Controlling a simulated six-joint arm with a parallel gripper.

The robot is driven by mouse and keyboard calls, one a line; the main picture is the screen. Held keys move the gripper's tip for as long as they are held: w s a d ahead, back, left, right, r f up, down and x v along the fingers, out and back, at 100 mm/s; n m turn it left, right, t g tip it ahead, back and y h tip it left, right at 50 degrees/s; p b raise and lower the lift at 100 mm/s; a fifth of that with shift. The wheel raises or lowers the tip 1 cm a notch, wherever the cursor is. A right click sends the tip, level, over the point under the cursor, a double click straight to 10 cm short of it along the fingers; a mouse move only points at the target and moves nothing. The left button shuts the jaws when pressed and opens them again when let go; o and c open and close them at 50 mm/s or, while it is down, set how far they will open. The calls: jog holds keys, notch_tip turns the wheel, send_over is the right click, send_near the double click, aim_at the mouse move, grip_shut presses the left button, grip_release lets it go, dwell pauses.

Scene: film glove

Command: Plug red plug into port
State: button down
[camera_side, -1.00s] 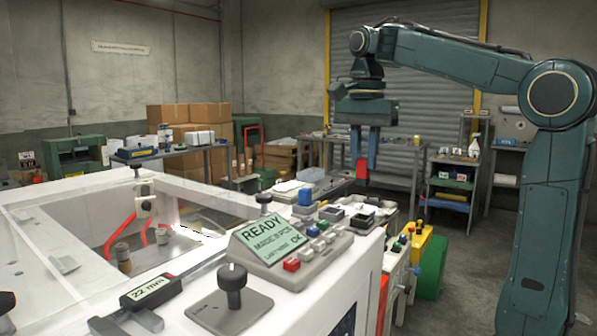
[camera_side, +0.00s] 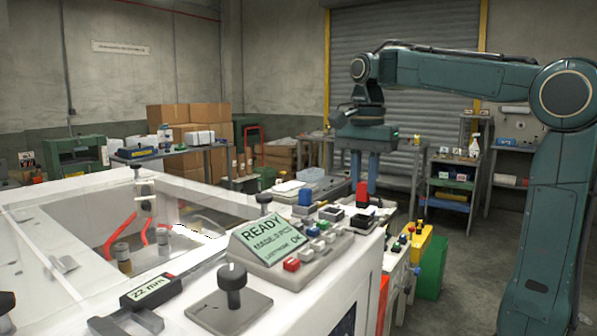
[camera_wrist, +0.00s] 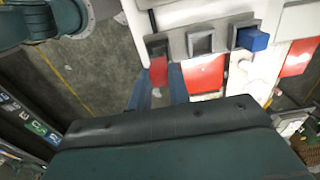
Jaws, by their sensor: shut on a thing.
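The red plug (camera_side: 362,196) is upright between the fingertips of my gripper (camera_side: 364,179), which is shut on it. In the wrist view the red plug (camera_wrist: 158,72) shows between my two blue fingers (camera_wrist: 159,92). In the side view its lower end is at the dark port (camera_side: 362,219), the right one in a row. I cannot tell whether it is in the port or just above it. In the wrist view this port (camera_wrist: 157,47) is the left block, just beyond the plug. An empty grey port (camera_wrist: 201,42) is beside it.
A blue plug (camera_wrist: 252,39) is at the port at the other end of the row. A control box with a display (camera_side: 265,238) stands close by on the white machine (camera_side: 345,265). A yellow box (camera_side: 421,245) and a green bin (camera_side: 432,268) stand to the right.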

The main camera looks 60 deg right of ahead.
aim_at(364, 182)
jog(key=shift+f, duration=1.75)
jog(key=shift+f, duration=0.15)
jog(key=c, duration=1.3)
grip_release()
jog(key=shift+r, duration=6.15)
